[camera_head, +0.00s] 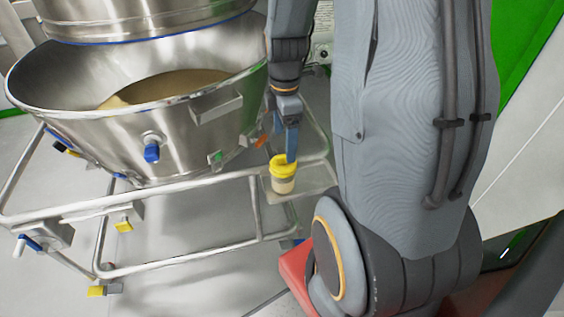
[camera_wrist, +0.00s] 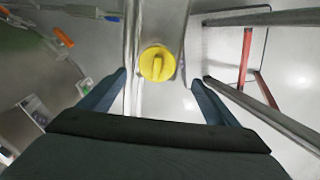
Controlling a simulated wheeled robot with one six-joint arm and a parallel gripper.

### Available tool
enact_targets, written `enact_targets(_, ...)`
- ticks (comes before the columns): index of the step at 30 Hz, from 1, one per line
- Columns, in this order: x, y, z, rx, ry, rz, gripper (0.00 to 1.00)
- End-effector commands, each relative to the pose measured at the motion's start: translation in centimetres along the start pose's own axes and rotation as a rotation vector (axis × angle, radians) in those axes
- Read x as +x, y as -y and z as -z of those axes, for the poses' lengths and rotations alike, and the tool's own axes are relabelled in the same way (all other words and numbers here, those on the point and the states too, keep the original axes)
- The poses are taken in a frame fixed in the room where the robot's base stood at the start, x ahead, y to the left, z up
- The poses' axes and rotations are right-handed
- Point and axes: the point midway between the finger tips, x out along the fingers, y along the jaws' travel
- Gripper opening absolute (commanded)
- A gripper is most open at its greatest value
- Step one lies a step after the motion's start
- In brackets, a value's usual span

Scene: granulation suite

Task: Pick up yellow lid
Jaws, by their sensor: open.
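The yellow lid (camera_head: 284,161) sits on top of a small pale jar (camera_head: 283,184) in the head view. The jar stands upright on a small metal shelf (camera_head: 318,178) at the side of the steel frame. In the wrist view the round yellow lid (camera_wrist: 157,64) shows from above, with a raised grip bar across it. My gripper (camera_wrist: 158,82) is open and empty, with one blue finger on each side of the lid in the picture. In the head view my gripper (camera_head: 291,150) points down over the lid, and its fingers overlap the lid's edge. I cannot tell whether they touch it.
A large steel bowl (camera_head: 110,140) holding tan powder stands to the left, with blue, green and orange fittings. Its tubular frame (camera_head: 180,200) runs beside the shelf. A red-legged stand (camera_wrist: 247,60) shows right of the lid in the wrist view. Grey floor lies below.

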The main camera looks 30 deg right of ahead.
Motion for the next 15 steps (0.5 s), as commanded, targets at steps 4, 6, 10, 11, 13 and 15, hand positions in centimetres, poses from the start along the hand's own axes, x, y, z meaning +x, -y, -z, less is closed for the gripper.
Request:
enact_targets(4, 1.3, 0.0, 0.0, -0.008, 0.000, 0.004, 0.84)
enact_targets(6, 2.0, 0.0, 0.0, -0.008, 0.000, 0.004, 0.84)
enact_targets(10, 2.8, -0.1, 0.0, -0.007, 0.000, 0.003, 0.84)
enact_targets(11, 3.0, -0.1, 0.0, -0.007, 0.000, 0.003, 0.84)
enact_targets(13, 3.5, -0.2, 0.0, -0.007, 0.000, 0.004, 0.84)
enact_targets(15, 4.3, -0.4, 0.0, -0.007, 0.000, 0.005, 0.84)
